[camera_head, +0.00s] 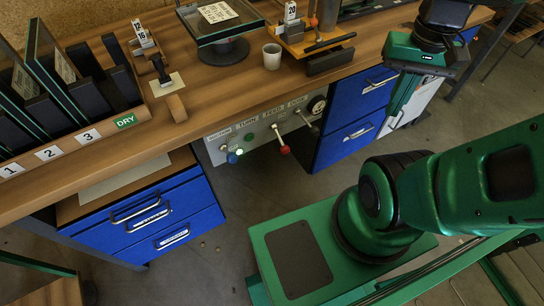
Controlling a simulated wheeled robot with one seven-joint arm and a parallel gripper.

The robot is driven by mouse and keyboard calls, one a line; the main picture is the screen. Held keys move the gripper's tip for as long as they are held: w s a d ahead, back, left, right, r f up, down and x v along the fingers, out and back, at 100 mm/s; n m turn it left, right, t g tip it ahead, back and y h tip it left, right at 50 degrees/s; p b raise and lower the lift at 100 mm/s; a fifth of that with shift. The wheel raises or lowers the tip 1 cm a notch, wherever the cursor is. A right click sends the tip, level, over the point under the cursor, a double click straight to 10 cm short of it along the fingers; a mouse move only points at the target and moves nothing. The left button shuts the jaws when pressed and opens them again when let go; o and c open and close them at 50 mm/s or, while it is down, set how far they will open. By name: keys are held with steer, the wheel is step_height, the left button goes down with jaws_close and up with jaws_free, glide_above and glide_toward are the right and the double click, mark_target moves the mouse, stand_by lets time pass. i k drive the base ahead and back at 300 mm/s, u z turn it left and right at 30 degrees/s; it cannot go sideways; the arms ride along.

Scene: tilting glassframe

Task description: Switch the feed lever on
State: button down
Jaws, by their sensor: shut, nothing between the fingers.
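A pale control panel (262,132) hangs under the front edge of the workbench, with small labels along its top; one seems to read FEED. Below that label a lever with a red knob (285,150) points down and slightly right. My gripper (392,113) is at the right, in front of the blue drawers, with its fingers pointing down. It is shut and empty, well to the right of the red knob and apart from it. The fingertips are small in this view.
A blue knob (232,158) and a dark-tipped lever (307,121) flank the red one on the panel. Blue drawers (348,125) stand right of the panel, and more drawers (150,220) at left.

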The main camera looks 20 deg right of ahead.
mark_target(284, 148)
steer(key=z, duration=0.3)
steer(key=k, duration=1.8)
steer(key=u, duration=0.6)
steer(key=i, duration=1)
steer(key=z, duration=0.05)
